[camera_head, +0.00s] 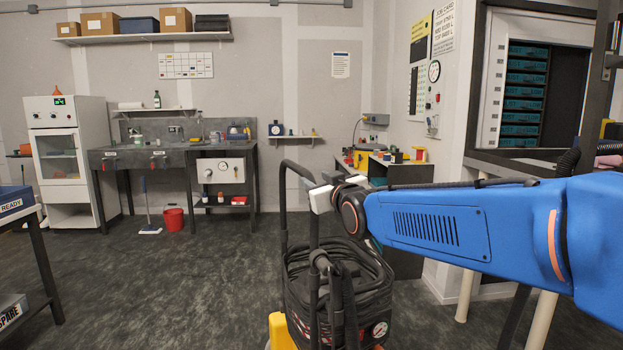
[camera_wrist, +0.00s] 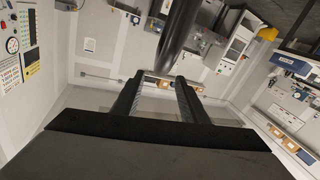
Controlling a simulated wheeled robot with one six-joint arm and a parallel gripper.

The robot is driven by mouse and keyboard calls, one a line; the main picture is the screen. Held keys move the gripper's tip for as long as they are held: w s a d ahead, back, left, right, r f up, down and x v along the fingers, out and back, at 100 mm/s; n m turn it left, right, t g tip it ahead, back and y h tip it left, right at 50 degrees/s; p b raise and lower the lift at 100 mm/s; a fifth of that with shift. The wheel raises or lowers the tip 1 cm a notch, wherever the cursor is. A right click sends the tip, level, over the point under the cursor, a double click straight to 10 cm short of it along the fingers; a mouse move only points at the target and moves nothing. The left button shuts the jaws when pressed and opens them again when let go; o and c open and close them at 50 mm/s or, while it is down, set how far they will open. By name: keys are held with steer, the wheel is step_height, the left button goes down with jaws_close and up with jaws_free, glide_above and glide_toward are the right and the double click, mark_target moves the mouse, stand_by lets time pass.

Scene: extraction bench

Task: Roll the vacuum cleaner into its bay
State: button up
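The vacuum cleaner (camera_head: 340,290) stands upright on the floor at the lower middle of the head view, with a coiled black hose, a gauge and a yellow side part. Its black push handle (camera_head: 283,205) rises to the height of my gripper (camera_head: 310,186). In the wrist view my gripper (camera_wrist: 158,78) has its two fingers apart, with a clear gap between them. A dark tube (camera_wrist: 180,35), apparently the handle, shows at the fingertips, nearer the right finger. Whether it touches a finger cannot be told. I cannot make out a marked bay for the vacuum cleaner.
A dark bench (camera_head: 135,157) and a white cabinet (camera_head: 70,150) stand along the back wall. A red bucket (camera_head: 174,219) is on the floor there. A low bench (camera_head: 402,262) stands behind my arm at right. A table (camera_head: 42,250) is at left. The middle floor is clear.

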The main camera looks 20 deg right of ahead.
steer(key=shift+s, duration=2.1)
steer(key=s+f+m+g, duration=0.2)
steer(key=s+f+g, duration=1.1)
steer(key=s+f, duration=1.6)
steer(key=shift+s+d+f, duration=0.15)
steer(key=shift+s+f, duration=0.15)
steer(key=shift+s, duration=0.25)
